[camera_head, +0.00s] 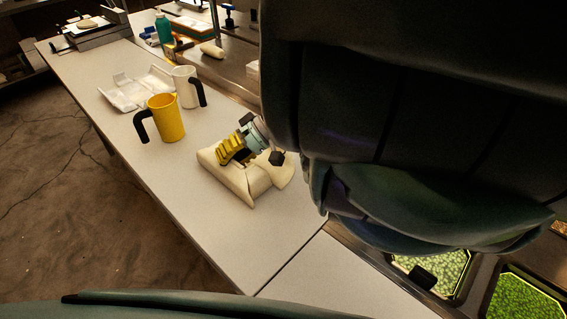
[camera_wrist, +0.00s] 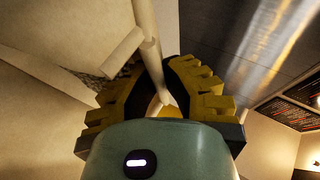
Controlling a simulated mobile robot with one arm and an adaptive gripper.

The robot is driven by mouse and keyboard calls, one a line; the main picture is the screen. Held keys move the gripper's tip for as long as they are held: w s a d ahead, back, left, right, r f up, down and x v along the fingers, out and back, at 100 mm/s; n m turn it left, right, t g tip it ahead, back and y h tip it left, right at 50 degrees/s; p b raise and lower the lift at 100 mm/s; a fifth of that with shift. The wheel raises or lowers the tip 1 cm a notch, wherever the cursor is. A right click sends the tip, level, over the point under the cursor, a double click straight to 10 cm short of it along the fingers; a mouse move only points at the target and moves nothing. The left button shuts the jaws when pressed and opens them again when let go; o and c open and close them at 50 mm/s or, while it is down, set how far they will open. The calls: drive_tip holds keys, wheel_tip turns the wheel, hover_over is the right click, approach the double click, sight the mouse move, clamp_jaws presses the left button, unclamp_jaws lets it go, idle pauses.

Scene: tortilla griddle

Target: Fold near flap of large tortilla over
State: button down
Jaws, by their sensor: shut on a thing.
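The large tortilla (camera_head: 240,185) lies on the light table, pale and thick. Part of it looks raised and rolled over on the left side. My gripper (camera_head: 231,157) is at the tortilla's upper middle, with its yellow fingers down against it. In the wrist view, my gripper (camera_wrist: 168,100) is shut on a thin upright edge of the pale tortilla (camera_wrist: 148,50) between its yellow fingers. My arm hides part of the tortilla's far right side in the head view.
A yellow mug (camera_head: 168,120) and a white mug (camera_head: 184,87) with black handles stand up-left of the tortilla. A white open carton (camera_head: 122,95) lies behind them. Trays of green pieces (camera_head: 522,299) sit at the lower right. The table's front stretch (camera_head: 250,245) is clear.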

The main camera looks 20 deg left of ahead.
idle(0.3)
drive_tip(key=b, duration=0.2)
drive_tip(key=w+f+b, duration=0.1)
drive_tip(key=shift+d+g+y+b, duration=0.3)
drive_tip(key=shift+b, duration=0.05)
drive_tip(key=b, duration=0.2)
drive_tip(key=shift+w+f+m+g+y+b, duration=0.2)
drive_tip(key=shift+m+g+y+b, duration=0.1)
drive_tip(key=shift+g+b, duration=0.1)
drive_tip(key=shift+d+r+b, duration=0.1)
drive_tip(key=shift+b, duration=0.6)
drive_tip(key=shift+w+g, duration=0.1)
drive_tip(key=shift+g, duration=0.2)
drive_tip(key=shift+r, duration=0.2)
drive_tip(key=c, duration=1)
unclamp_jaws()
drive_tip(key=shift+c, duration=0.2)
